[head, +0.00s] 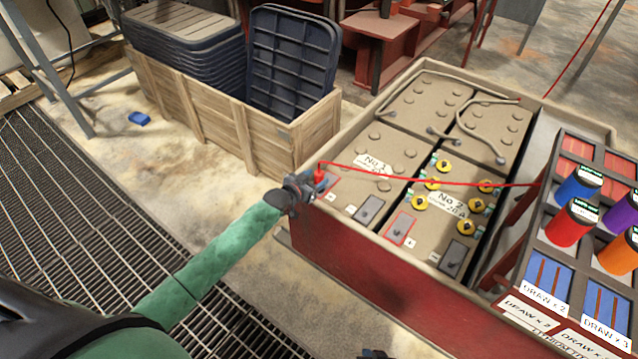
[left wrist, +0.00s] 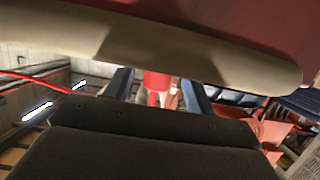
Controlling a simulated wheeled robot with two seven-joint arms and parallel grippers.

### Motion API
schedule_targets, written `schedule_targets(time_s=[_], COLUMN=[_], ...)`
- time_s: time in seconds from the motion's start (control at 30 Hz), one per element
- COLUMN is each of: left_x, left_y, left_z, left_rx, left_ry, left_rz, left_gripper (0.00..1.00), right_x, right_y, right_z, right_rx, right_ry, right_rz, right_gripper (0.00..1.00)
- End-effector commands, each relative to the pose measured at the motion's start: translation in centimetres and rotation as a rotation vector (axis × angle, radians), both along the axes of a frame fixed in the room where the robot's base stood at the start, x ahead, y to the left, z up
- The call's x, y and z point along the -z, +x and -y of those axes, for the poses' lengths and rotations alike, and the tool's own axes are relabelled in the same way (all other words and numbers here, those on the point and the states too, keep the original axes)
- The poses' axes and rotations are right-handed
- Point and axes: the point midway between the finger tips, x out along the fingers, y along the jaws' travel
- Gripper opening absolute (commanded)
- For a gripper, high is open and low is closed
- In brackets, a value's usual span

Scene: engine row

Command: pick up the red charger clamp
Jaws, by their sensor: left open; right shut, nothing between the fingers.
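The red charger clamp (head: 320,175) stands at the near left corner of the battery box, at the battery marked No 1 (head: 378,160). A red cable runs from it to the right. My left gripper (head: 304,187) is at the clamp, just outside the box rim. In the left wrist view, the open fingers (left wrist: 157,92) stand to either side of the red clamp (left wrist: 155,80), with gaps visible; contact cannot be told. Only a small dark tip of my right gripper (head: 375,354) shows at the bottom edge, away from the clamp.
The red battery box (head: 350,265) has a raised beige rim close to my left gripper. The battery marked No 2 (head: 447,215) has yellow caps. A rack of coloured cylinders (head: 572,222) stands at right. A wooden crate (head: 225,125) holds dark trays behind.

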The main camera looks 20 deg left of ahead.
Motion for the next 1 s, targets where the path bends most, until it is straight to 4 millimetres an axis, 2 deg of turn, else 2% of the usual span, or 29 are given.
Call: schedule_targets(time_s=[0.2,0.3,0.6,0.67,0.9,1.0], left_x=[1.0,1.3,1.4,1.4,1.4,1.3], left_y=[2.6,3.3,3.6,3.6,3.6,3.6], left_z=[1.1,1.4,1.5,1.5,1.5,1.5], left_rx=[0.0,0.0,0.0,0.0,0.0,0.0], left_ry=[-0.001,-0.001,0.0,0.0,0.0,-0.001], left_rz=[0.002,0.001,0.001,0.001,0.001,0.002], left_gripper=[0.55,0.55,0.55,0.47,0.0,0.0], right_x=[-0.5,-0.5,-0.5,-0.5,-0.5,-0.5], right_y=[0.0,0.0,-0.1,-0.1,-0.1,0.0], right_z=[0.0,0.0,-0.1,-0.1,-0.1,0.0], right_rx=[-0.002,-0.002,-0.003,-0.003,-0.003,-0.003], right_ry=[-0.001,-0.001,-0.001,-0.001,0.0,0.0], right_rz=[-0.006,-0.008,-0.009,-0.009,-0.008,-0.007], right_gripper=[0.0,0.0,0.0,0.0,0.0,0.0])
